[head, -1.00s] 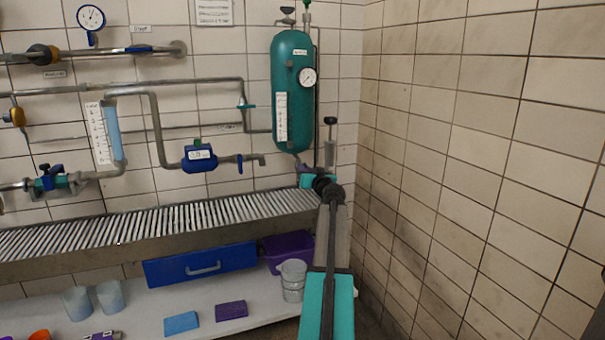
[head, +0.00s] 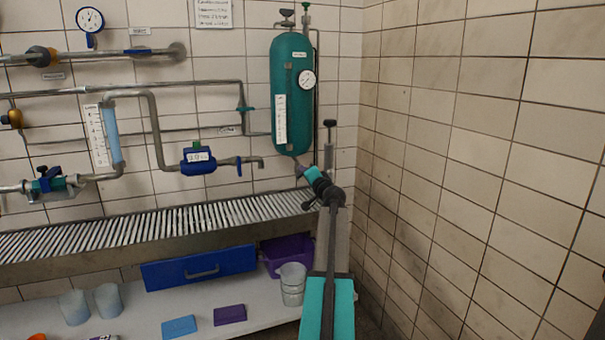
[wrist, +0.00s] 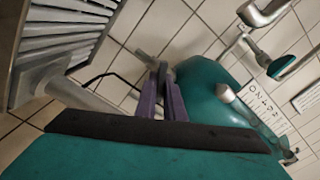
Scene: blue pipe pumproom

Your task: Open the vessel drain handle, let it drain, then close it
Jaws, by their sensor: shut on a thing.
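The green vessel (head: 292,95) hangs on the tiled wall in the head view, with a round gauge and a white scale on its front. It also shows large and tilted in the wrist view (wrist: 205,88). My gripper (head: 301,168) is just under the vessel's lower end. In the wrist view its purple fingers (wrist: 163,78) are shut on the drain handle beside the vessel's bottom. The handle is mostly hidden by the fingers, so its exact angle cannot be told. No flowing liquid can be made out.
A slatted metal drain grate (head: 170,222) runs along the wall below. A tiled side wall (head: 450,170) stands close on the right. A metal cup (head: 292,284), purple bin (head: 286,250) and blue drawer (head: 200,267) are lower down. Pipes with a blue meter (head: 198,160) are to the left.

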